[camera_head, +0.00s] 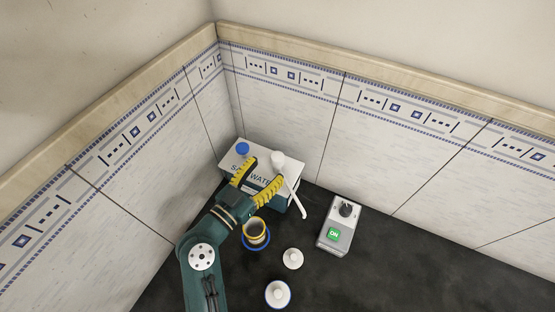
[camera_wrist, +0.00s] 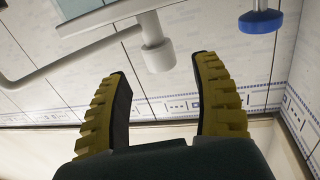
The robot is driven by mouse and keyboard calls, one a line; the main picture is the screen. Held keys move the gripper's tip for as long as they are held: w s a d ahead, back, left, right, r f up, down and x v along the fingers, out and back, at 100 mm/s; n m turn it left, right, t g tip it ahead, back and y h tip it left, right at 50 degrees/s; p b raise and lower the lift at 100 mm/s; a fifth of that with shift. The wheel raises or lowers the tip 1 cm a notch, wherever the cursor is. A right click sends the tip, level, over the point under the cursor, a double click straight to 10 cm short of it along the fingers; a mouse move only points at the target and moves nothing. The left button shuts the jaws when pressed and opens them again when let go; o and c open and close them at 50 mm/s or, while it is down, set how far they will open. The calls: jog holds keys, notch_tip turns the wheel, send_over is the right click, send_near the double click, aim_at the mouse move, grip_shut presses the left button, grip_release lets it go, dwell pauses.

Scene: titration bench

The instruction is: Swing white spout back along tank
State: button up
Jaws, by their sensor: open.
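The tank (camera_head: 297,204), a white-topped box with a dark green side and partly hidden lettering, stands in the corner of the bench. The white spout (camera_head: 293,192) has a round white head on the tank top and a thin arm that sticks out past the front edge, bent down at its end. In the wrist view the spout (camera_wrist: 155,55) has its head just beyond my fingertips, and its arm runs off to the left. My gripper (camera_head: 266,170) is open over the tank, its yellow fingers apart; in the wrist view nothing is clamped between them.
A blue cap (camera_head: 242,148) is on the tank's left. In front stand a yellow-rimmed cup (camera_head: 256,229) on a blue ring and two round white pieces (camera_head: 292,258) (camera_head: 278,295). A grey device (camera_head: 333,246) with a green button stands right.

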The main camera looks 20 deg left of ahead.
aim_at(274, 162)
jog(key=b+x, duration=0.1)
jog(key=x, duration=0.4)
jog(key=shift+w, duration=0.15)
grip_shut()
jog(key=shift+r+p, duration=0.1)
jog(key=shift+p, duration=0.25)
jog(key=shift+d+r+p, duration=0.1)
jog(key=shift+r+p, duration=0.05)
jog(key=shift+p, duration=0.3)
